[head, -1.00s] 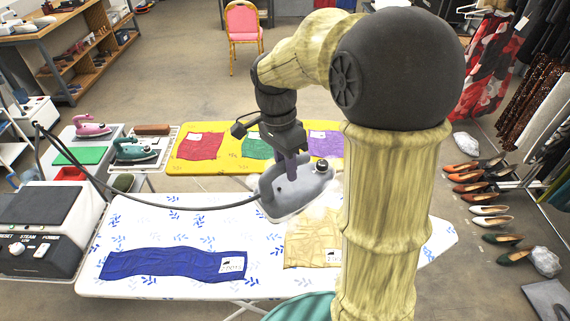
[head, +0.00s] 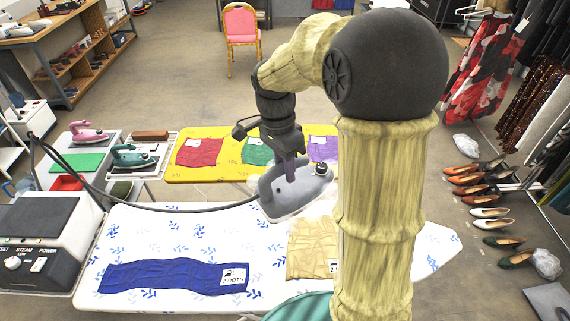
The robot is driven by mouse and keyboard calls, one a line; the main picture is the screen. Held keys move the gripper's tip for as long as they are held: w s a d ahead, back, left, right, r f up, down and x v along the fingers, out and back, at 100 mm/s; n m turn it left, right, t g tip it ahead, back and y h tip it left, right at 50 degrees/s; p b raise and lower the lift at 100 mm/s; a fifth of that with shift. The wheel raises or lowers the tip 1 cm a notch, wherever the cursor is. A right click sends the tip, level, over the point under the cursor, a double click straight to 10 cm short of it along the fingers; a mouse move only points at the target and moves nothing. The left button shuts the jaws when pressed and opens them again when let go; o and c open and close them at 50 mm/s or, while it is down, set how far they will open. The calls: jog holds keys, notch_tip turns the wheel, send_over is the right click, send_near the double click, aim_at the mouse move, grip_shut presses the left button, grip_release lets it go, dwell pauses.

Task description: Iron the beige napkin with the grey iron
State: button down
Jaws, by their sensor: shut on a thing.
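The beige napkin (head: 311,247) lies wrinkled on the white ironing board (head: 130,235) with a blue leaf pattern. My arm covers its right part, and part of a white tag shows at its lower right. My gripper (head: 289,168) is shut on the grey iron (head: 272,192). The iron is above the far part of the board, behind the napkin in the picture. I cannot tell whether its plate touches anything. A dark hose runs from the iron to the steam station (head: 40,235) at the left.
A wrinkled blue cloth (head: 170,275) with a tag lies on the board's left. A yellow board (head: 215,174) behind holds red, green and purple cloths. Pink (head: 88,133) and teal (head: 132,156) irons stand at the left. Shoes (head: 490,212) line the floor at the right.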

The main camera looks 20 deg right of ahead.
aim_at(302, 178)
jog(key=w+d+f+m+p, duration=0.1)
jog(key=f, duration=0.1)
jog(key=w+d+f+m+p, duration=0.1)
jog(key=p, duration=0.1)
jog(key=w+d+f+m+p, duration=0.1)
jog(key=w+f, duration=0.1)
jog(key=shift+f+y+p, duration=0.3)
jog(key=shift+f+p, duration=0.05)
jog(key=d+f+m+p, duration=0.1)
jog(key=f, duration=0.1)
jog(key=w+d+f+m+p, duration=0.1)
jog(key=f, duration=0.1)
jog(key=d+f+m+p, duration=0.1)
jog(key=f, duration=0.1)
jog(key=shift+w+d+f+y+p, duration=0.15)
jog(key=shift+w+d+y+p, duration=0.05)
jog(key=shift+d+y+p, duration=0.1)
jog(key=shift+d+f, duration=0.15)
jog(key=shift+f, duration=0.35)
notch_tip(302, 178, down, 6)
jog(key=b, duration=0.4)
jog(key=shift+f+b, duration=0.15)
jog(key=shift+b, duration=0.25)
